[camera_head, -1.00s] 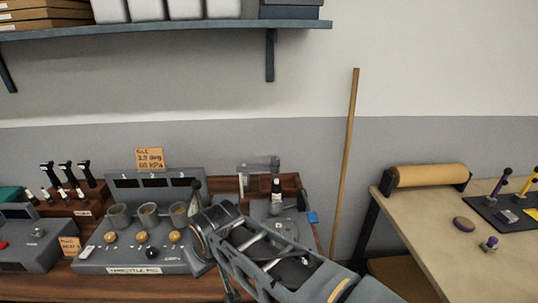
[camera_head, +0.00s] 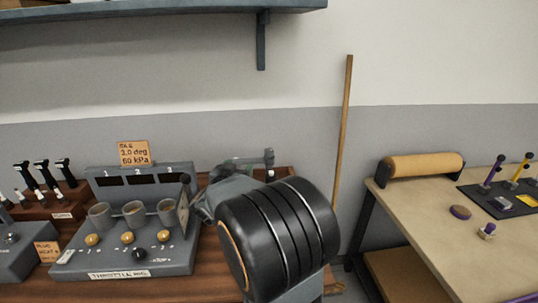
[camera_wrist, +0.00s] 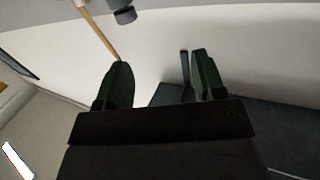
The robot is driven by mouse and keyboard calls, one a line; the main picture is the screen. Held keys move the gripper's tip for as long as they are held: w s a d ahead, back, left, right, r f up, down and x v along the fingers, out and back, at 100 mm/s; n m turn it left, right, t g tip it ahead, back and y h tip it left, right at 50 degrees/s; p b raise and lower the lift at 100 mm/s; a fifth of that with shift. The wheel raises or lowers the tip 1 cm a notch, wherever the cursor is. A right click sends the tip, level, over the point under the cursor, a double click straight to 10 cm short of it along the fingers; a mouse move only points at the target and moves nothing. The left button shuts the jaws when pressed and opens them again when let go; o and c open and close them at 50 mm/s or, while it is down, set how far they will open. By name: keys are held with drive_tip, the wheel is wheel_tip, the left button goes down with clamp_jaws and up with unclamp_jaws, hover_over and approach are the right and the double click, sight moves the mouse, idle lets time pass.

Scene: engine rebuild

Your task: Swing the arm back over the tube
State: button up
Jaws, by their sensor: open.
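A grey fixture with a horizontal swing arm (camera_head: 254,162) stands at the back of the brown bench. Its lower part is hidden behind my black and grey arm links. The tube cannot be made out in the head view. My gripper is mostly hidden there behind my own arm, close to the fixture. In the wrist view my gripper (camera_wrist: 160,64) has two dark green fingers spread apart with nothing between them. A dark grey cylindrical part (camera_wrist: 123,12) shows beyond the fingers at the top of the wrist view. I cannot tell whether it belongs to the fixture.
A throttle rig (camera_head: 122,262) with three grey cups stands left of my arm. An orange note (camera_head: 134,153) is behind it. A wooden pole (camera_head: 343,130) leans on the wall. A beige table (camera_head: 440,215) is at right, and a shelf (camera_head: 150,18) overhangs the bench.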

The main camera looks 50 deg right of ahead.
sight(267, 153)
drive_tip(key=d+g, duration=0.1)
drive_tip(key=d, duration=0.4)
drive_tip(key=w+d+m+g+h+p, duration=0.1)
drive_tip(key=d, duration=0.9)
drive_tip(key=shift+w+d+f+m+g+h+p, duration=0.2)
drive_tip(key=shift+w+f+m+g+h+p, duration=0.1)
drive_tip(key=shift+f+g+h+p, duration=0.1)
drive_tip(key=shift+c, duration=0.4)
clamp_jaws()
